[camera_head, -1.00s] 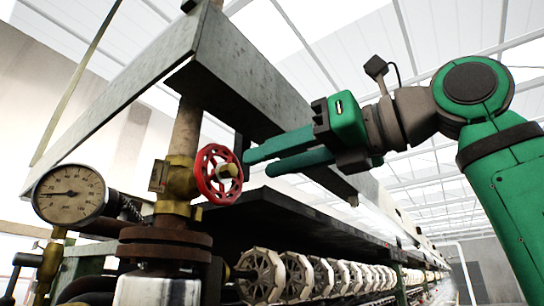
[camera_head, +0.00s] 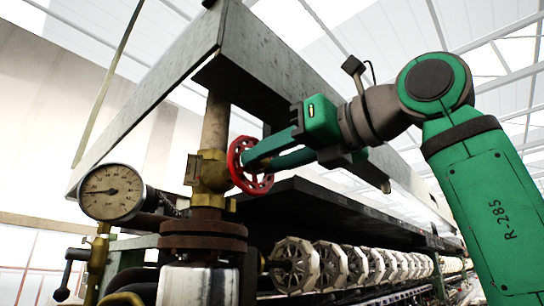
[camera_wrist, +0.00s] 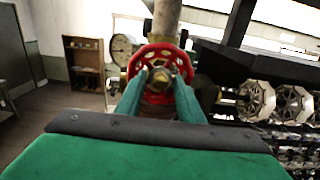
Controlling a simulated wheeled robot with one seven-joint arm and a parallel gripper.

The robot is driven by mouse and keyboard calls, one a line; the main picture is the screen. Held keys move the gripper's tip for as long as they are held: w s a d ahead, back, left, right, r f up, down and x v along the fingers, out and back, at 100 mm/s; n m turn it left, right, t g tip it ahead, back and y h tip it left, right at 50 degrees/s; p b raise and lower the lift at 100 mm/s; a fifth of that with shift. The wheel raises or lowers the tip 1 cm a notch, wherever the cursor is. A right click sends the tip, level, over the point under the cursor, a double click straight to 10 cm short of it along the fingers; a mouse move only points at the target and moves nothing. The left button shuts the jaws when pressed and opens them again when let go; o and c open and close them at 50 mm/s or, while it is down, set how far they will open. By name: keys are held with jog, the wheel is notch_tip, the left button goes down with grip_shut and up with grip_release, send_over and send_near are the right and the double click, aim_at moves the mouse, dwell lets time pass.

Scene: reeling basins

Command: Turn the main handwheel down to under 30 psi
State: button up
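The red main handwheel (camera_head: 236,166) sits on the brass valve (camera_head: 211,172) of the upright pipe, at the centre left of the head view. In the wrist view the handwheel (camera_wrist: 134,60) faces me with its brass hub (camera_wrist: 160,74) in the middle. My gripper (camera_head: 256,160) is at the wheel's face. Its two green fingers stand apart, one on each side of the hub in the wrist view (camera_wrist: 160,84); I cannot tell whether they touch it. The round pressure gauge (camera_head: 112,180) is left of the valve. Its needle points left; the exact reading is too small to tell.
A grey metal beam (camera_head: 262,75) runs close above the wheel and my gripper. A dark shelf (camera_head: 310,212) and a row of pale reels (camera_head: 335,265) lie below and to the right. A wooden shelf unit (camera_wrist: 84,62) stands in the background.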

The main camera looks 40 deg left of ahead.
jog(key=c, duration=0.9)
jog(key=shift+o, duration=0.2)
jog(key=n, duration=1.1)
jog(key=shift+w, duration=0.15)
grip_shut()
jog(key=shift+n, duration=0.5)
jog(key=o, duration=0.9)
grip_release()
jog(key=shift+c, duration=0.2)
